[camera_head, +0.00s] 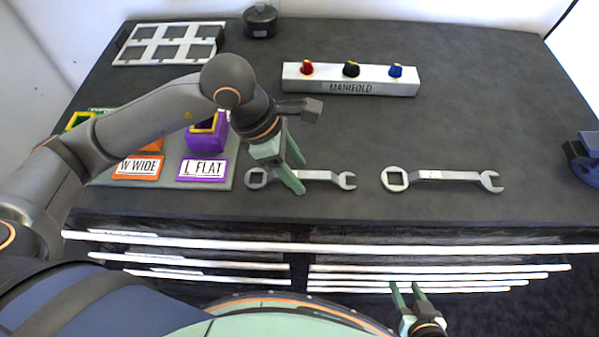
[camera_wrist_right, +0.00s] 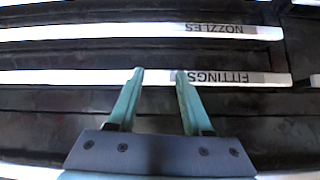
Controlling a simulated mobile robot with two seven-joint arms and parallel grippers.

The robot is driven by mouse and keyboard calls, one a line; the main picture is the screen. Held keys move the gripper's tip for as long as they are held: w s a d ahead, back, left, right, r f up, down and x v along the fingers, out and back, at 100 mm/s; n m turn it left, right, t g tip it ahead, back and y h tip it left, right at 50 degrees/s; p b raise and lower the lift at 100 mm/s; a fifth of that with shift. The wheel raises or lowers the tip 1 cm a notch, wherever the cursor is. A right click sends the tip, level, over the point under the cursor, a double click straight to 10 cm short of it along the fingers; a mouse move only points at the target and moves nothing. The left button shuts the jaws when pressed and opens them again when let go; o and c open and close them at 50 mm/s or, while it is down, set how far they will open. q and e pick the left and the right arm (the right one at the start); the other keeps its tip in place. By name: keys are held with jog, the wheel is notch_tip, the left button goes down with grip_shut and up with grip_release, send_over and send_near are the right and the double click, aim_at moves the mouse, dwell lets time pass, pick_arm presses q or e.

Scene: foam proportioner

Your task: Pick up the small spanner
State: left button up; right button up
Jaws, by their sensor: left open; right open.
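Two grey spanners lie flat on the dark tabletop, each with a ring end at left and an open jaw at right. The left one looks shorter and is the small spanner (camera_head: 322,175); the larger spanner (camera_head: 445,176) lies to its right. My left gripper (camera_head: 298,178) is open over the small spanner, near its ring end, and its fingers hide part of the handle. I cannot tell whether they touch it. My right gripper (camera_head: 406,287) is open and empty, low in front of the drawers; its fingers also show in the right wrist view (camera_wrist_right: 159,73).
The manifold (camera_head: 349,80) with red, black and blue knobs stands behind the spanners. A board with orange W WIDE (camera_head: 138,168) and purple L FLAT (camera_head: 203,169) labels lies left. A blue object (camera_head: 584,157) sits at the right edge.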

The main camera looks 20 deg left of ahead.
pick_arm(q)
jog(key=shift+c, duration=0.3)
grip_shut()
dwell(0.5)
